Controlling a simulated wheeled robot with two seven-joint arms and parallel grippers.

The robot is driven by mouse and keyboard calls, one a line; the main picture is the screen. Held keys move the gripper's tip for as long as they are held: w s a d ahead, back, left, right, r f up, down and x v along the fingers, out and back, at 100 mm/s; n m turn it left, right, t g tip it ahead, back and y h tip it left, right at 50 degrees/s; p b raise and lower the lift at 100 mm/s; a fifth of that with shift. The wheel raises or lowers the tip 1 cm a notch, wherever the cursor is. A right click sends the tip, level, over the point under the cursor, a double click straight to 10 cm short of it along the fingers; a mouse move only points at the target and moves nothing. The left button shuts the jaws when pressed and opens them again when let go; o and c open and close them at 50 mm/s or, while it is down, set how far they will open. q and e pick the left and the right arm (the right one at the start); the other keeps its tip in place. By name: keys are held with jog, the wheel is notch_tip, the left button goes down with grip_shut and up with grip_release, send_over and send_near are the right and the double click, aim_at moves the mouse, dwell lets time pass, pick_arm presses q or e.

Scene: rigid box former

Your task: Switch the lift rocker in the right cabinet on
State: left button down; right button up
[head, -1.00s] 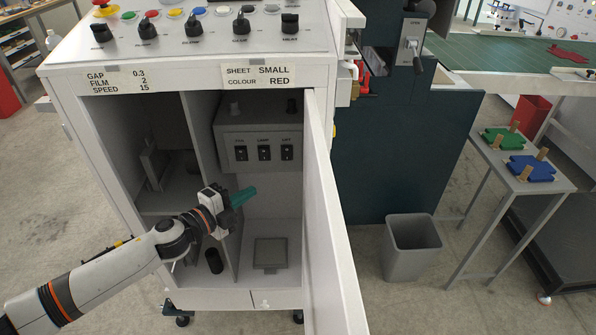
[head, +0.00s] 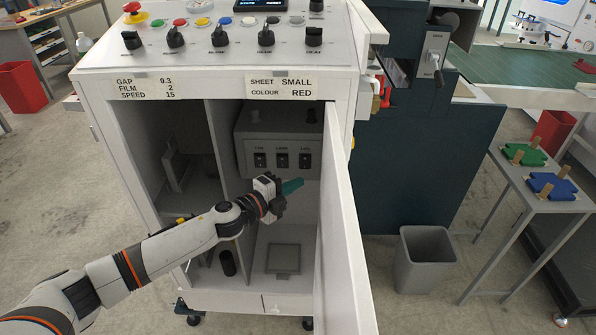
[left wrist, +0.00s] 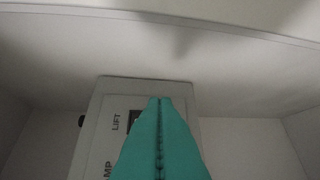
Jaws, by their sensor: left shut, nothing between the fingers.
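The right cabinet (head: 340,215) stands open. Inside it a grey switch box (head: 282,135) carries three dark rockers in a row, labelled fan, lamp and lift. The lift rocker (head: 305,160) is the rightmost; I cannot tell which way it is tipped. My left gripper (head: 297,184), with green fingers, is shut and empty just below the lift rocker. Contact cannot be told. My right gripper is out of view.
The open door (head: 345,230) stands close on the right of the arm. A divider (head: 229,150) separates the left compartment. A grey plate (head: 283,260) lies on the cabinet floor, and a black cylinder (head: 227,262) stands at lower left. A grey bin (head: 424,260) is outside.

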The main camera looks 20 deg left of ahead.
aim_at(305, 162)
pick_arm(q)
jog(key=w, duration=0.5)
jog(key=shift+a+f, duration=0.2)
jog(key=shift+f, duration=0.15)
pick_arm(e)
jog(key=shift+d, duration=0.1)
